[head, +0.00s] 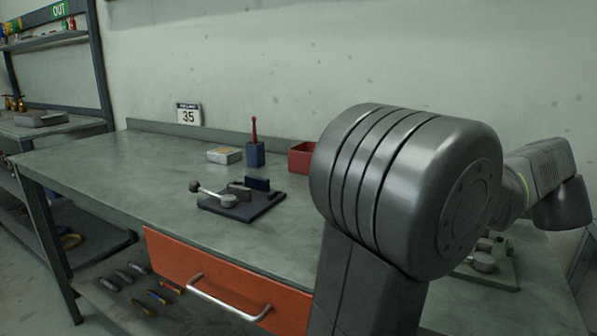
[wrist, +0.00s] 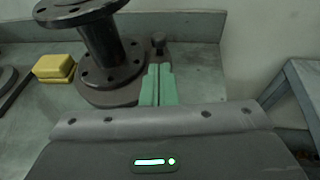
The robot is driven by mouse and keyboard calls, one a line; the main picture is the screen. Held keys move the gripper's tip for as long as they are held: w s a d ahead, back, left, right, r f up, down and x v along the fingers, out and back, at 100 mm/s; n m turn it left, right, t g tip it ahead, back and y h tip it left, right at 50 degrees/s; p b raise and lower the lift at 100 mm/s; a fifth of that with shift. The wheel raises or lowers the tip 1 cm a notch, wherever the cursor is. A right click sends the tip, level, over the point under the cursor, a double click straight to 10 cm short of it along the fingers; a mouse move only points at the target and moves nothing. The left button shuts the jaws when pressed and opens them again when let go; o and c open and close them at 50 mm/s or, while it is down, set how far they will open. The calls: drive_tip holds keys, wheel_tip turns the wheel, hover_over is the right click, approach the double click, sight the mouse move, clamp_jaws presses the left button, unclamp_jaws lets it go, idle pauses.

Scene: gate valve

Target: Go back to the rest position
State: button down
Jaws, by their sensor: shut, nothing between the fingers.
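My gripper (wrist: 158,84) shows in the wrist view with its two green fingers together and nothing between them. The fingers point at the bench top, just right of a dark flanged pipe piece (wrist: 104,44) that stands upright. I cannot tell whether they touch its lower flange. A small dark knob (wrist: 158,44) shows just beyond the fingertips. In the head view my arm covers the right side, and my gripper is out of sight there.
The bench (head: 120,165) carries a dark plate with a lever clamp (head: 228,200), a blue holder (head: 255,154), a pale box (head: 224,155) and a red bin (head: 301,158). An orange drawer (head: 215,285) is below. A yellow block (wrist: 54,68) lies left of the flanged piece.

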drive_tip(key=shift+s+a+r+m+g+h+p, duration=0.1)
drive_tip(key=shift+a+r+m+g+h+p, duration=0.15)
drive_tip(key=shift+a+m+h+p, duration=0.45)
drive_tip(key=shift+s+a+m+g+h+p, duration=0.1)
drive_tip(key=shift+a+m+g+h+p, duration=0.25)
drive_tip(key=shift+m+g+h+p, duration=0.35)
drive_tip(key=a+m+h+p, duration=0.1)
drive_tip(key=p, duration=0.3)
drive_tip(key=shift+g+h+p, duration=0.3)
drive_tip(key=shift+g, duration=0.05)
drive_tip(key=shift+a+m+p, duration=0.15)
drive_tip(key=shift+m+p, duration=0.25)
drive_tip(key=shift+p, duration=0.4)
drive_tip(key=shift+a+f+g+h+p, duration=0.15)
drive_tip(key=shift+g+h+p, duration=0.15)
drive_tip(key=shift+h+p, duration=0.25)
